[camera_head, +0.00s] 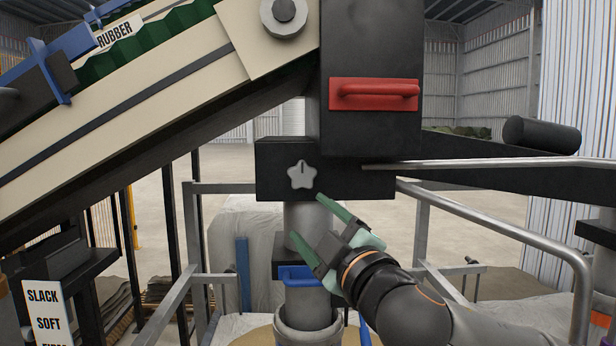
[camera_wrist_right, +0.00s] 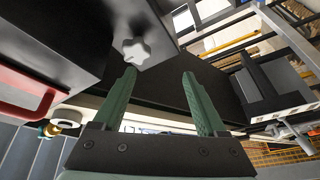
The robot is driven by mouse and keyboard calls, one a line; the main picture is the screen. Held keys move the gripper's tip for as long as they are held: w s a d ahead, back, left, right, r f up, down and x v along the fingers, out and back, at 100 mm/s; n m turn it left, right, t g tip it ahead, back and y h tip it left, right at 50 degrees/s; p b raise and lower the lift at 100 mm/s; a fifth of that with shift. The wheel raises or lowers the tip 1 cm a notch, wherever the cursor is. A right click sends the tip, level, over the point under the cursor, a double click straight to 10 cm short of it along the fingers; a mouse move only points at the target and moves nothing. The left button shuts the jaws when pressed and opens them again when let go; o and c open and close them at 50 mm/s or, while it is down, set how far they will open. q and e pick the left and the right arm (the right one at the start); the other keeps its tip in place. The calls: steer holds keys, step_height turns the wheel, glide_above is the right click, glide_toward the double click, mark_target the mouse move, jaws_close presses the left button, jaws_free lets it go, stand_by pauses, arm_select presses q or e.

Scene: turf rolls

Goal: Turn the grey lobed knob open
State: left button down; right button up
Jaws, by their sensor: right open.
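The grey lobed knob (camera_head: 302,174) is star-shaped and sits on the front of a dark box (camera_head: 345,182) in the head view. A short dark mark shows near its top. My right gripper (camera_head: 308,217) is open and empty, just below and slightly right of the knob, its fingers pointing up and left. In the right wrist view the knob (camera_wrist_right: 136,51) lies beyond the tip of the left-hand finger, not between the fingers (camera_wrist_right: 159,73). I see no contact with it. My left gripper is not in view.
A red handle (camera_head: 375,95) is on the dark housing above the knob. A metal rail (camera_head: 490,163) runs to the right. A blue clamp (camera_head: 298,278) sits on the pipe below. A conveyor (camera_head: 130,110) slopes across the upper left.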

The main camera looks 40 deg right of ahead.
mark_target(304, 176)
steer(key=shift+t+h, duration=0.3)
steer(key=shift+h, duration=0.3)
steer(key=w+d+r+p, duration=0.1)
steer(key=w, duration=0.2)
steer(key=w+d+r+p, duration=0.1)
steer(key=w+r, duration=0.1)
steer(key=w, duration=0.1)
steer(key=w+d+r+p, duration=0.1)
steer(key=w+d+r, duration=0.1)
steer(key=w, duration=0.1)
steer(key=shift+r+p, duration=0.25)
steer(key=shift+p, duration=0.1)
steer(key=shift+w+d, duration=0.15)
steer(key=shift+w, duration=0.5)
steer(key=shift+c, duration=0.2)
steer(key=c, duration=1)
steer(key=shift+c, duration=0.3)
